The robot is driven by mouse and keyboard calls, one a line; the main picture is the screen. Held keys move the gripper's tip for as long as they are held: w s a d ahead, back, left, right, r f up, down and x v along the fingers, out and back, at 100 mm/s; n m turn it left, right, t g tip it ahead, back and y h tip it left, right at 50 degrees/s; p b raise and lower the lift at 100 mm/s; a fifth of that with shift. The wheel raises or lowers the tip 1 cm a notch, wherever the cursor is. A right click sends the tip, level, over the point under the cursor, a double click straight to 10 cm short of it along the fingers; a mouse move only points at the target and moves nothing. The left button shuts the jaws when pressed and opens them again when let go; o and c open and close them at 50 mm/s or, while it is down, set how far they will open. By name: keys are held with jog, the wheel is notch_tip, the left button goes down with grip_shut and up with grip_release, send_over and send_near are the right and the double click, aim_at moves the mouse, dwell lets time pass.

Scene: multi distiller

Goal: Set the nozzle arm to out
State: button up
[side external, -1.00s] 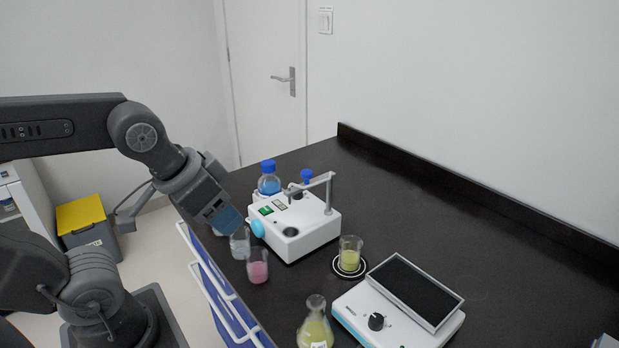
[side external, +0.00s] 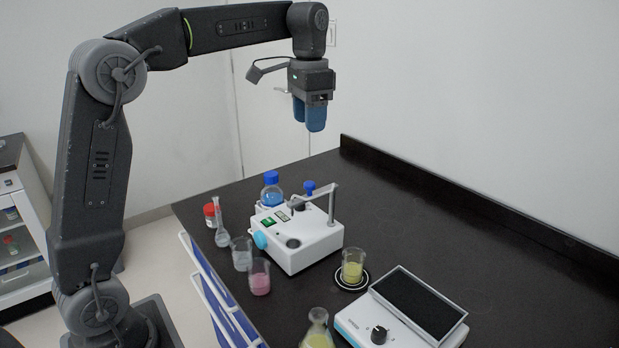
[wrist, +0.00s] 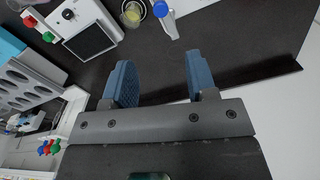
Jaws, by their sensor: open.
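The white distiller unit (side external: 297,252) stands on the dark bench in the side view. Its grey nozzle arm (side external: 318,193) sits on a post at the unit's right rear, with its horizontal bar reaching left over the unit's top. A light-blue knob (side external: 260,240) is on the unit's left end. My gripper (side external: 309,125) is high above the back of the unit, pointing down, apart from everything. In the wrist view my gripper (wrist: 158,72) shows two spread blue fingers with nothing between them. The nozzle arm cannot be made out clearly in the wrist view.
A blue-capped bottle (side external: 271,190) stands behind the unit. A flask (side external: 221,222), a clear beaker (side external: 242,254) and a pink beaker (side external: 260,277) stand at left. A yellow beaker (side external: 352,268) and a device with a dark screen (side external: 418,305) are at right. The bench's back right is clear.

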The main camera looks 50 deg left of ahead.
aim_at(310, 183)
notch_tip(310, 183, down, 14)
jog(key=shift+r, duration=0.1)
dwell(0.5)
grip_shut()
dwell(0.3)
